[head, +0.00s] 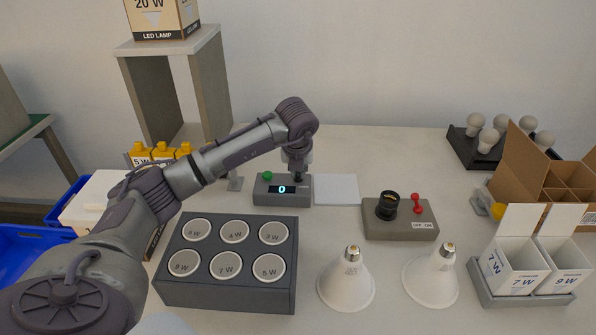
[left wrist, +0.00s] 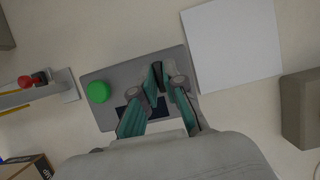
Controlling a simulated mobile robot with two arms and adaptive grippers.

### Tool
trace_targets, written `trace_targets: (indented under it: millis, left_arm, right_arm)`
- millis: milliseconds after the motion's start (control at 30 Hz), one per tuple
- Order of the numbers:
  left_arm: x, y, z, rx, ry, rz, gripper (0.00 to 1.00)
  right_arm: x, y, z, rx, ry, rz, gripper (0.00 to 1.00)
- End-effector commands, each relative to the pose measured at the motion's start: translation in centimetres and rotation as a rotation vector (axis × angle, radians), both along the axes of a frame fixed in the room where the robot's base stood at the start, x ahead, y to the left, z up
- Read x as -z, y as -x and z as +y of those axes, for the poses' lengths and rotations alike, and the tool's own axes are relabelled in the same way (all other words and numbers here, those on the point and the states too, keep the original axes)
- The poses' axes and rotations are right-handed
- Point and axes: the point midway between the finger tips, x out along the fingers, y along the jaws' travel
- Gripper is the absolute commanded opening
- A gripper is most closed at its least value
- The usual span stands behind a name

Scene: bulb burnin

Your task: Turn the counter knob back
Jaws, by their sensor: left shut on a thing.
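The counter (head: 262,198) is a grey box with a lit display (head: 282,189) reading 0 and a green button (head: 267,176) on its left. My left gripper (head: 298,177) points down over the right part of the counter and is shut on the knob there. In the left wrist view the fingers (left wrist: 167,82) close together over the counter's top (left wrist: 118,73), right of the green button (left wrist: 98,91). The knob itself is mostly hidden by the fingers. My right gripper is not in view.
A white pad (head: 336,190) lies right of the counter. A dark tray (head: 225,291) with several labelled round wells stands in front. A switch box (head: 400,231) with a black socket and red lever, two bulbs (head: 346,287) and small cartons (head: 515,277) stand to the right.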

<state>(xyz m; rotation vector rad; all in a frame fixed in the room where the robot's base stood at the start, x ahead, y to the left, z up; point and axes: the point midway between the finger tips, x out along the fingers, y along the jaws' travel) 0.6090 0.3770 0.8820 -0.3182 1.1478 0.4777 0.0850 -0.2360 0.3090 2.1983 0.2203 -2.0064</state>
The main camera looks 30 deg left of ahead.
Motion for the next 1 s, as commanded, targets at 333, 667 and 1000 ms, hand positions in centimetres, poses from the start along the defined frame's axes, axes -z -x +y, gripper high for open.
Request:
trace_targets:
  millis: [333, 667, 1000]
  left_arm:
    - [-0.08, -0.05, -0.02, -0.026, 0.001, -0.002, 0.0]
    - [-0.07, -0.04, -0.01, -0.025, 0.002, -0.001, 0.3]
    - [-0.12, 0.01, -0.03, -0.023, 0.001, -0.001, 0.35]
  right_arm:
    - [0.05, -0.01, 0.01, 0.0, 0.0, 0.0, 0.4]
    - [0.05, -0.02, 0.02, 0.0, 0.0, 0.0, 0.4]
    - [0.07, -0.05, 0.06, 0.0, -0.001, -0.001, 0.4]
